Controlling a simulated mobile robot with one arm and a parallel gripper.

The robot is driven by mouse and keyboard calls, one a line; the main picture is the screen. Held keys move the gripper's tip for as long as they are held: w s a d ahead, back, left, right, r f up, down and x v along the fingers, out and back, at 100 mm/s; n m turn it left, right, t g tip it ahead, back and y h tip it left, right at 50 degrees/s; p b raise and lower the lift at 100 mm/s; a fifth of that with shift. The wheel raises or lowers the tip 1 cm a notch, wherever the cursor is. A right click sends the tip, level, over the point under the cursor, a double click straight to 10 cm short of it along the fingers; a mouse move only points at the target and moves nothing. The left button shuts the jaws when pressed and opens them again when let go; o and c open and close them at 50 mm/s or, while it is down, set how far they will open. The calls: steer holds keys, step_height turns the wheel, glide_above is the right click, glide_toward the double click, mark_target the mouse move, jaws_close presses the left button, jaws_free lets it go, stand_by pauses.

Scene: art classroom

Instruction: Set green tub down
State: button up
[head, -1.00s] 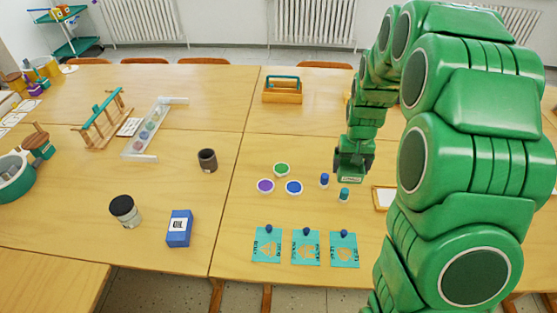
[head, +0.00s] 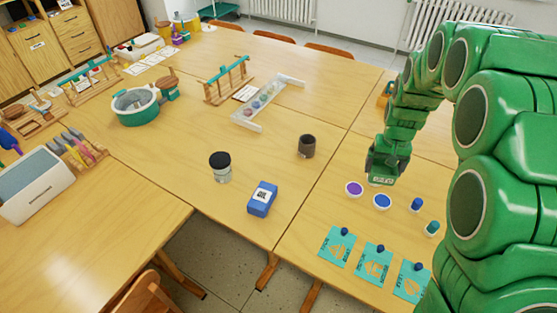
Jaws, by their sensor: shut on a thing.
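My gripper (head: 382,173) points down over the right table, just behind the small round purple tub (head: 354,188) and blue tub (head: 382,201). It is shut on the green tub. I cannot make out the tub itself; the hand hides it and its height above the table.
Several teal cards with dark knobs (head: 336,246) lie in front. A brown cup (head: 306,146), a black-lidded jar (head: 220,167) and a blue box (head: 262,199) stand left. Bare tabletop lies between.

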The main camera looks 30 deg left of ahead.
steer(key=s+a+n, duration=0.2)
steer(key=s+a, duration=0.2)
steer(key=a, duration=0.6)
steer(key=s+a+n, duration=0.1)
steer(key=s+a, duration=0.2)
steer(key=a, duration=0.6)
steer(key=s+a+n, duration=0.2)
steer(key=s+a, duration=0.2)
steer(key=a, duration=0.6)
steer(key=w+a+f, duration=0.8)
steer(key=shift+w+a, duration=0.25)
steer(key=shift+w, duration=0.05)
steer(key=shift+w+a+f, duration=0.3)
steer(key=shift+w+f, duration=0.05)
steer(key=shift+f, duration=0.15)
steer(key=shift+w+a+f, duration=0.3)
steer(key=shift+w+f, duration=0.05)
steer(key=shift+f, duration=1.65)
steer(key=shift+f, duration=0.2)
steer(key=o, duration=0.8)
steer(key=shift+o, duration=0.2)
